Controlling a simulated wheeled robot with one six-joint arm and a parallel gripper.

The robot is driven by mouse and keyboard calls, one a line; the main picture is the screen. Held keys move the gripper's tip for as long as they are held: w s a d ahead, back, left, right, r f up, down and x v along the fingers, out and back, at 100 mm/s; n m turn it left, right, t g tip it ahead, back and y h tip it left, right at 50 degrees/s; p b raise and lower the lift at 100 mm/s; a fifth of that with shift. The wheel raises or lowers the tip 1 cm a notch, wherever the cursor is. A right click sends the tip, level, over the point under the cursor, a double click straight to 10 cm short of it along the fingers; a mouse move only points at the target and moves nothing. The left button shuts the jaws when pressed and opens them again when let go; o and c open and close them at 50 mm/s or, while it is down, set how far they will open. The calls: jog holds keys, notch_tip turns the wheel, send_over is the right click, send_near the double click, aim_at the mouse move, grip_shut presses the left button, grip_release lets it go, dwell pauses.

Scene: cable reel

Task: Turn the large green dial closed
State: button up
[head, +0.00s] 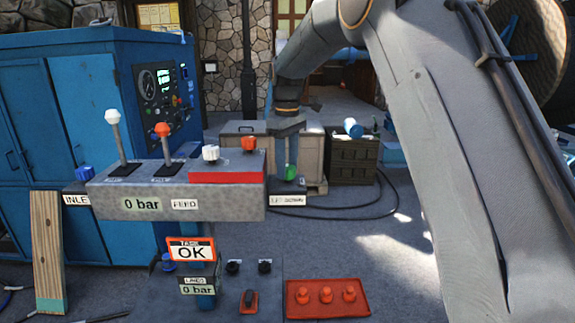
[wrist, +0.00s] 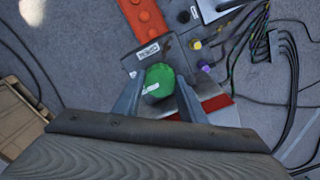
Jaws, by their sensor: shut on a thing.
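The large green dial (wrist: 159,80) sits between the two fingers of my gripper (wrist: 158,92) in the wrist view. A pale strip marks its face. In the head view the green dial (head: 291,172) shows just below my gripper (head: 290,155), at the right end of the grey valve block, on a dark bracket with a label (head: 288,200) that is hard to read. My gripper points down and is shut on the dial. The fingers hide part of the dial's sides.
The grey block (head: 150,205) carries a white lever (head: 114,120), an orange lever (head: 163,135), and white and red knobs, close to my gripper's left. A red tray (head: 327,298) with orange caps lies below right. Black hoses (head: 345,213) run behind. A blue cabinet (head: 85,90) stands at left.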

aim_at(287, 167)
jog(key=shift+r, duration=0.15)
jog(key=o, duration=1.1)
jog(key=shift+c, duration=0.2)
jog(key=shift+r+b, duration=1.45)
jog(key=shift+r, duration=2.4)
jog(key=s+d+f, duration=0.1)
jog(key=f, duration=0.1)
jog(key=s+d+f+m+b, duration=0.1)
jog(key=f, duration=0.1)
jog(key=s+d+f+m, duration=0.1)
jog(key=d+f, duration=0.1)
jog(key=shift+s+d+f, duration=0.1)
jog(key=shift+s+f, duration=0.1)
jog(key=shift+f, duration=0.2)
jog(key=s+d+f+m+b, duration=0.1)
jog(key=s+d+f+m, duration=0.2)
jog(key=s+f, duration=0.4)
jog(key=s+d+f+m+t+b, duration=0.1)
jog(key=s+d+f, duration=0.3)
jog(key=s+f, duration=0.4)
jog(key=s+d+f+m+b, duration=0.2)
jog(key=s+d+f+m, duration=0.2)
jog(key=s+f, duration=0.3)
jog(key=s, duration=0.5)
jog(key=shift+f+m, duration=0.15)
jog(key=shift+m, duration=0.15)
